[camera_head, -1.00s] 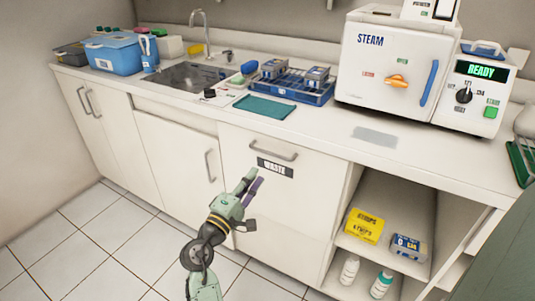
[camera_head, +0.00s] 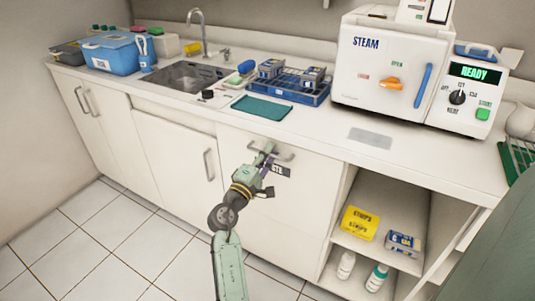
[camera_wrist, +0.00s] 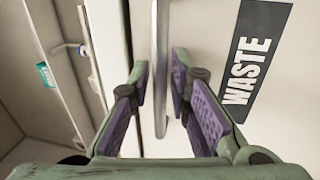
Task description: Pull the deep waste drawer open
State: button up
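The deep waste drawer (camera_head: 308,200) is a tall cream front with a dark "WASTE" label, which also shows in the wrist view (camera_wrist: 252,60). It looks flush with the cabinet. Its metal bar handle (camera_head: 287,157) runs near the drawer's top edge. My gripper (camera_head: 264,154) is at the left half of the handle and hides part of the label in the head view. In the wrist view the handle (camera_wrist: 160,50) passes between my two purple-padded fingers (camera_wrist: 161,88). A gap shows on each side of the bar, so the gripper is open around it.
A cupboard door (camera_head: 170,150) is left of the drawer. Open shelves (camera_head: 360,252) with boxes and bottles are to its right. Tiled floor (camera_head: 75,255) lies in front.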

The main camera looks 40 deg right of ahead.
jog(key=shift+c, duration=0.6)
grip_shut()
